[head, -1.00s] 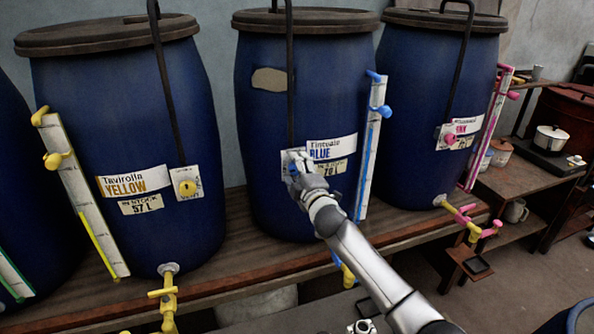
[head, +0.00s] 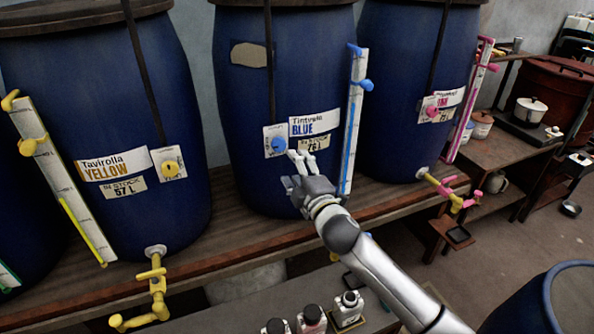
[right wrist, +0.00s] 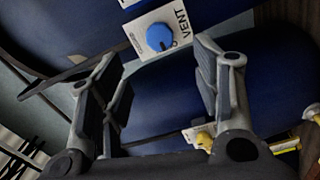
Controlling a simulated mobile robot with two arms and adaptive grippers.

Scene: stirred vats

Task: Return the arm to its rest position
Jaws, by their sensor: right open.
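My right gripper (head: 298,168) is open and empty in front of the middle blue vat (head: 243,105), below and a little right of its blue vent knob (head: 278,145). In the right wrist view the two fingers stand wide apart, and the blue vent knob (right wrist: 159,37) on its white VENT plate shows beyond them, apart from both. My right arm (head: 375,265) reaches in from the lower right. My left gripper is in neither view.
The yellow-labelled vat (head: 95,105) stands left, the pink-labelled vat (head: 405,85) right, on a wooden bench (head: 225,235). Yellow (head: 153,290) and pink (head: 450,188) taps jut forward. Small bottles (head: 312,318) stand below. A blue barrel (head: 522,305) is at lower right.

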